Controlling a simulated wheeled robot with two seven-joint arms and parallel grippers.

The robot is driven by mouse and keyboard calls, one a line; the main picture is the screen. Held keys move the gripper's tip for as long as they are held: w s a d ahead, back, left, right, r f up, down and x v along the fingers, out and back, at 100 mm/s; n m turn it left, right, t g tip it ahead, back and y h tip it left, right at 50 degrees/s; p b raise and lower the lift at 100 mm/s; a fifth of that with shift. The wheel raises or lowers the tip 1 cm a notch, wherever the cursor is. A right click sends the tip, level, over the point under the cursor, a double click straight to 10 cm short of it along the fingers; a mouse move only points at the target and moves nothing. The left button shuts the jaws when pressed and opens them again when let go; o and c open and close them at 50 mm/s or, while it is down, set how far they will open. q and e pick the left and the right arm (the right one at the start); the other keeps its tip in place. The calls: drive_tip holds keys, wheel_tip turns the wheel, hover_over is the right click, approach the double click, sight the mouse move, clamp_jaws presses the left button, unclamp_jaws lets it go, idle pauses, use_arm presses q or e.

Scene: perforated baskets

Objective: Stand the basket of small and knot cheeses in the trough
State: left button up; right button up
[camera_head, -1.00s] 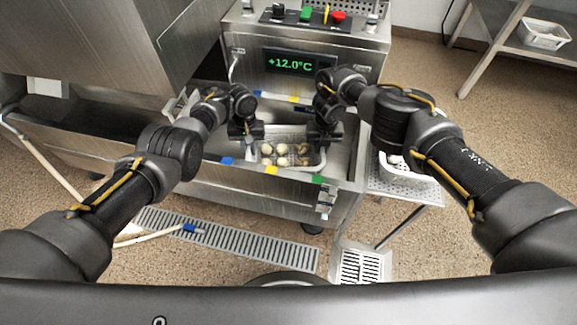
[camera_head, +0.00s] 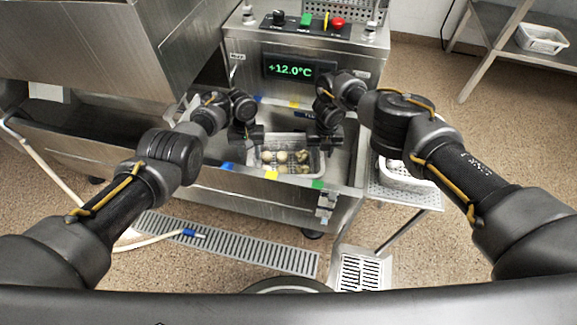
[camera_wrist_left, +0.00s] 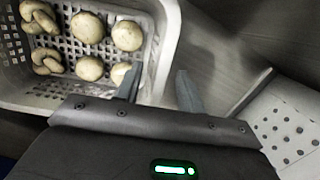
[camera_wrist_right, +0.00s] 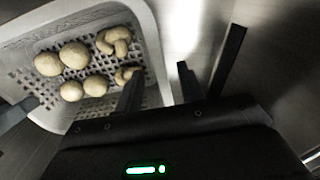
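The perforated light basket (camera_head: 288,171) with round and knot-shaped cheeses (camera_head: 282,157) sits in the steel trough (camera_head: 225,178), behind the front edge with coloured tapes. It looks level; its underside is hidden. My left gripper (camera_head: 246,143) is at the basket's left end. In the left wrist view its fingers (camera_wrist_left: 157,88) are apart, near the basket rim (camera_wrist_left: 168,45). My right gripper (camera_head: 322,142) is at the right end. In the right wrist view its fingers (camera_wrist_right: 160,88) are apart near the rim (camera_wrist_right: 152,40). I cannot tell whether any finger touches the basket.
Behind the trough stands a control box with a display (camera_head: 295,68) reading +12.0°C. A perforated side shelf (camera_head: 405,190) at the right holds a white basket (camera_head: 398,172). Another white basket (camera_head: 540,39) is on the far table. A hose (camera_head: 150,243) lies on the floor.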

wheel_tip(320, 180, up, 29)
drive_tip(key=p, duration=2.7)
drive_tip(key=shift+f+p, duration=0.15)
drive_tip(key=shift+p, duration=0.2)
wheel_tip(320, 180, up, 12)
